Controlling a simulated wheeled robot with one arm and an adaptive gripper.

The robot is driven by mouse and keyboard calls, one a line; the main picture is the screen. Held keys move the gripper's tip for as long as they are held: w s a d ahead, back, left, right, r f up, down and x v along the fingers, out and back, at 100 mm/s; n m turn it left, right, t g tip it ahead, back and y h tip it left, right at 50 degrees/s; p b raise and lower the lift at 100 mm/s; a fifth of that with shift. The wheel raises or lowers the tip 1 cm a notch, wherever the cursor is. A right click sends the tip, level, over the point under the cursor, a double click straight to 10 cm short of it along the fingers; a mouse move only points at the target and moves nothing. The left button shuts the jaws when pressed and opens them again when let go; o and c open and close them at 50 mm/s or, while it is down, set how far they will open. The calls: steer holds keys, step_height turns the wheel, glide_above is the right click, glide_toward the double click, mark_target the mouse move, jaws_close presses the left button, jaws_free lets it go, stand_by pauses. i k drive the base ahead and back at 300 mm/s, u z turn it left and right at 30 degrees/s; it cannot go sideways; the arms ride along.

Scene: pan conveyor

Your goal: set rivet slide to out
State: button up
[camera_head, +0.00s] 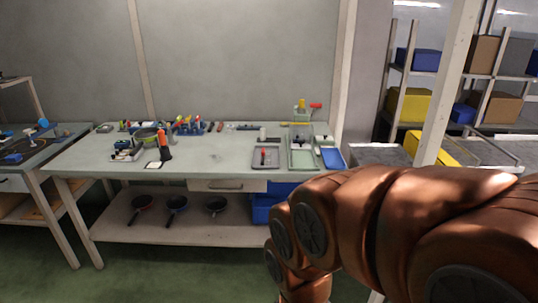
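I cannot pick out a rivet slide with certainty; things on the workbench (215,160) are small at this distance. A small device with an orange upright part (165,147) stands at the bench's left-middle. A small fixture with a red-ended part (315,106) stands at the back right. My arm's copper-coloured links fill the lower right. My gripper is not in view, so what it holds cannot be seen.
A grey tray (266,157) with a red item, a pale green tray (301,159) and a blue tray (333,158) sit at the bench's right. Pans (177,204) lie on the lower shelf. Another table (40,150) stands left. The bench's middle front is clear.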

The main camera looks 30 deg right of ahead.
mark_target(304, 145)
steer(key=u, duration=0.35)
steer(key=i, duration=1.3)
steer(key=z, duration=0.9)
steer(key=i, duration=0.3)
steer(key=z, duration=0.2)
